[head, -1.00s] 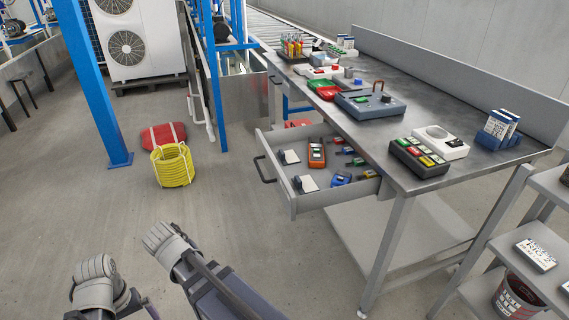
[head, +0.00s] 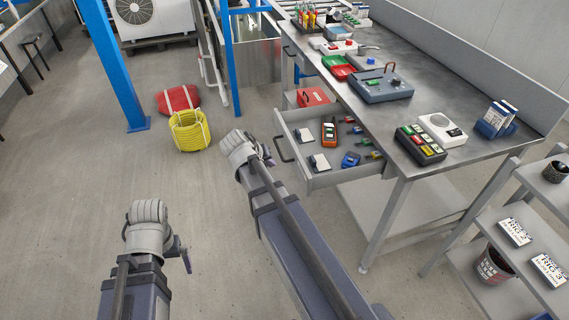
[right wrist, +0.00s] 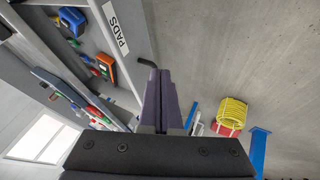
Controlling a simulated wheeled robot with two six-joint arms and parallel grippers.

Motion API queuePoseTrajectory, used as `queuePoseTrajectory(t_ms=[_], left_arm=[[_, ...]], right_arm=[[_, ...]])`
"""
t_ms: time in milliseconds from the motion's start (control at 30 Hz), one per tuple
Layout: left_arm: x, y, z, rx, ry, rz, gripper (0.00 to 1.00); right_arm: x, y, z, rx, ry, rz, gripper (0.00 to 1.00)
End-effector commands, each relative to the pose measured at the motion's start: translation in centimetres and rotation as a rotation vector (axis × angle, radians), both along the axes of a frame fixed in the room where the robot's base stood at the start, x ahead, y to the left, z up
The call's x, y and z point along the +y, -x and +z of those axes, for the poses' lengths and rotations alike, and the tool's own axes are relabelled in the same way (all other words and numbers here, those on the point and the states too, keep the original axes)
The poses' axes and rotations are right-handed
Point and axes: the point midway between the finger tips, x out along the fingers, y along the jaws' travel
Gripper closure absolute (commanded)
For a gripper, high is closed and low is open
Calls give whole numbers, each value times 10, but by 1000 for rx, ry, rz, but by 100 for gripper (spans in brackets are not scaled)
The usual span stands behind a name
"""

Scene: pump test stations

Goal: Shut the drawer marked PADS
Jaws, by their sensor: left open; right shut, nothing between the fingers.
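The grey drawer (head: 332,179) is pulled out from under the steel workbench in the head view, with several tools and pads inside. The right wrist view shows its PADS label (right wrist: 117,28) on the front. Its dark bar handle (head: 284,150) shows beside my right gripper (head: 267,156), and in the right wrist view the handle (right wrist: 148,64) is close to the fingertips (right wrist: 163,75). I cannot tell whether they touch. My right gripper is shut and empty, in front of the drawer. My left gripper (head: 184,254) is open, lower left, away from the drawer; its fingers are mostly hidden.
The workbench (head: 440,180) carries several devices. A shelf unit (head: 480,215) stands at the right. A yellow hose coil (head: 188,131) and a red bag (head: 178,99) lie on the floor left of the drawer. A blue post (head: 116,70) stands further left. The floor between is clear.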

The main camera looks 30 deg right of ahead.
Motion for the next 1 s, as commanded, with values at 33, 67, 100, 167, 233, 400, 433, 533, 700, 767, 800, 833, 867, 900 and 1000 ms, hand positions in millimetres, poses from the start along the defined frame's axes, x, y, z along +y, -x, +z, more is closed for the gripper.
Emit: queuePoseTrajectory(t_ms=[33,67,100,167,233,400,433,533,700,767,800,833,867,900,1000], left_arm=[[0,0,-9,0,0,0,0],[0,0,-13,0,0,0,0],[0,0,-18,0,0,0,0],[0,0,-28,0,0,0,0],[0,0,-38,0,1,1,0],[0,0,-62,0,1,1,0],[0,0,-66,0,1,1,0],[0,0,-79,0,1,1,0],[0,0,-76,0,1,1,0],[0,0,-76,0,1,1,0],[0,0,-76,0,1,1,0],[0,0,-76,0,1,1,0],[0,0,-76,0,1,1,0],[0,0,-76,0,1,1,0],[0,0,-76,0,1,1,0]], right_arm=[[-3,-2,-9,0,-1,-1,100],[-5,-3,-13,0,-1,-1,100],[-8,-5,-19,0,-1,-1,100],[-14,-7,-28,1,-1,-2,100],[-21,-11,-38,1,0,-3,100],[-38,-19,-62,0,0,-2,100],[-40,-20,-66,0,0,-2,100],[-49,-24,-79,1,-1,-2,100],[-71,-19,-76,0,-2,-3,100],[-77,-18,-76,1,-1,-2,100],[-80,-17,-76,2,-1,-1,100],[-83,-16,-76,1,-1,-2,100],[-85,-16,-76,0,-1,-1,100],[-87,-16,-76,0,-1,-1,100],[-90,-15,-76,0,-1,1,100]])
